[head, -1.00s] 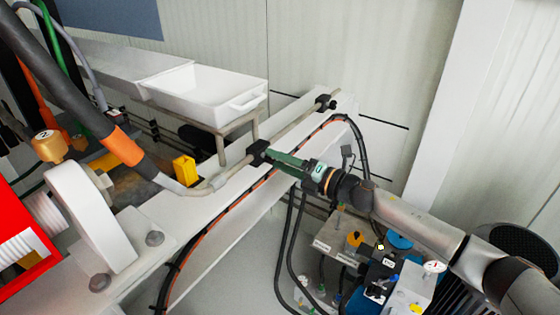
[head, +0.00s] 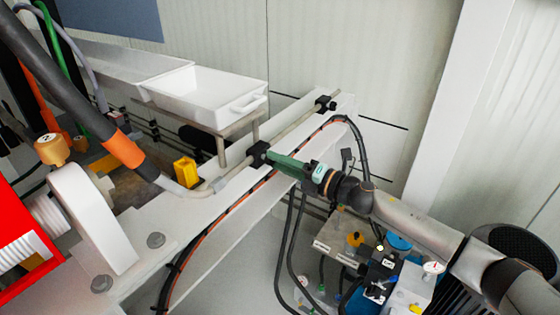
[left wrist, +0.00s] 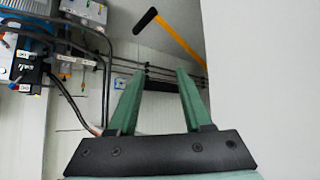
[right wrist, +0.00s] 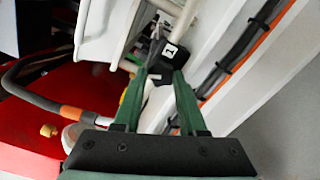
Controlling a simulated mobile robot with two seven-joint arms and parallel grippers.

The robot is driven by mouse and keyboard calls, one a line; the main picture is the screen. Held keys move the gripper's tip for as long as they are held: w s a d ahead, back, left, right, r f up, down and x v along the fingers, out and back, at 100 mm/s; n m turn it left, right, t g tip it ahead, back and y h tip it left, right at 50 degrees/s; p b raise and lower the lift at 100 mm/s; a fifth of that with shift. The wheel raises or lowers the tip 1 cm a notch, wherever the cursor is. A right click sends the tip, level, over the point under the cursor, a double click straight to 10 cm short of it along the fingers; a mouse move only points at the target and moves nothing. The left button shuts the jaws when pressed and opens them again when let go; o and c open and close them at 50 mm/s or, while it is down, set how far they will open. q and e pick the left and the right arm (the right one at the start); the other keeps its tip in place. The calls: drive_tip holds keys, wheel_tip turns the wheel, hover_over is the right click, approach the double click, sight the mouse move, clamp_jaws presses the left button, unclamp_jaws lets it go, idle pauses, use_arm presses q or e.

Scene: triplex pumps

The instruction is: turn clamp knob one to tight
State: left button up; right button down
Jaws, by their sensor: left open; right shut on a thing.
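A black clamp knob (head: 257,152) sits on the thin pipe along the white beam. My right gripper (head: 271,156) reaches it from the right, its green fingers shut on it. In the right wrist view the same black knob (right wrist: 172,66) shows at the fingertips, with a small white number label that I cannot read surely. A second black clamp (head: 325,103) sits farther along the pipe. My left gripper (left wrist: 160,73) shows only in its own wrist view, open and empty. The knob's face is partly hidden by the fingers.
A white tray (head: 215,92) stands on a stand behind the knob. A black hose with an orange band (head: 124,148) joins the pipe at left. Black and orange cables (head: 228,208) run along the beam. A blue-and-grey valve unit (head: 380,270) stands below my right arm.

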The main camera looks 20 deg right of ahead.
drive_tip(key=shift+d+m+p, duration=0.1)
drive_tip(key=shift+m+p, duration=2.3)
drive_tip(key=shift+m, duration=8.7)
drive_tip(key=shift+c, duration=2.3)
unclamp_jaws()
drive_tip(key=b+v, duration=0.2)
drive_tip(key=v, duration=1)
drive_tip(key=shift+s+d, duration=0.15)
drive_tip(key=shift+d, duration=0.05)
